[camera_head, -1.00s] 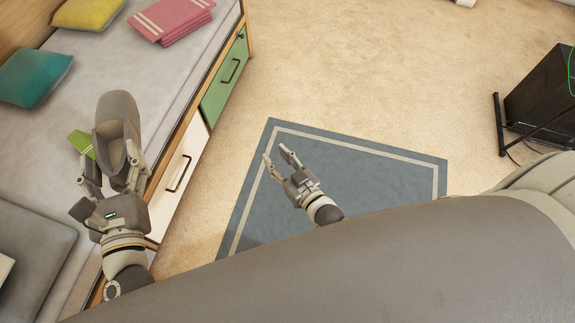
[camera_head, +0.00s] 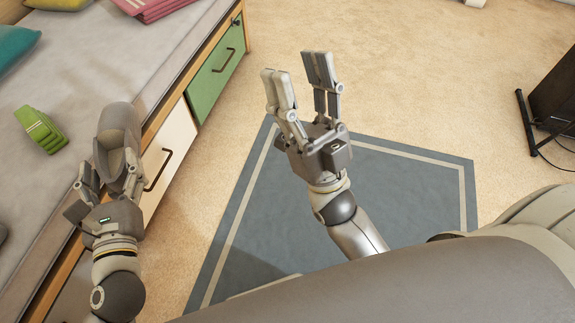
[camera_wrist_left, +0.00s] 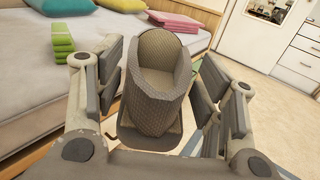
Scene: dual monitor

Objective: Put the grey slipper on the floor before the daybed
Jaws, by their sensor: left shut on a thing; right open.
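The grey slipper (camera_head: 119,138) is between the fingers of my left gripper (camera_head: 112,176), which is shut on it. It is held at the daybed's front edge, toe pointing away from the wrist. In the left wrist view the slipper (camera_wrist_left: 160,85) fills the space between the fingers, its opening facing the camera. The daybed (camera_head: 82,72) runs along the left, with a white drawer (camera_head: 166,150) and a green drawer (camera_head: 216,75) in its front. My right gripper (camera_head: 300,85) is open and empty above the floor (camera_head: 400,75).
A blue-grey rug (camera_head: 400,195) with a pale border lies on the floor right of the daybed. A green folded cloth (camera_head: 40,130), a teal cushion (camera_head: 14,45) and pink folded cloths (camera_head: 150,8) lie on the daybed. A dark box on a stand (camera_head: 552,100) is at the right.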

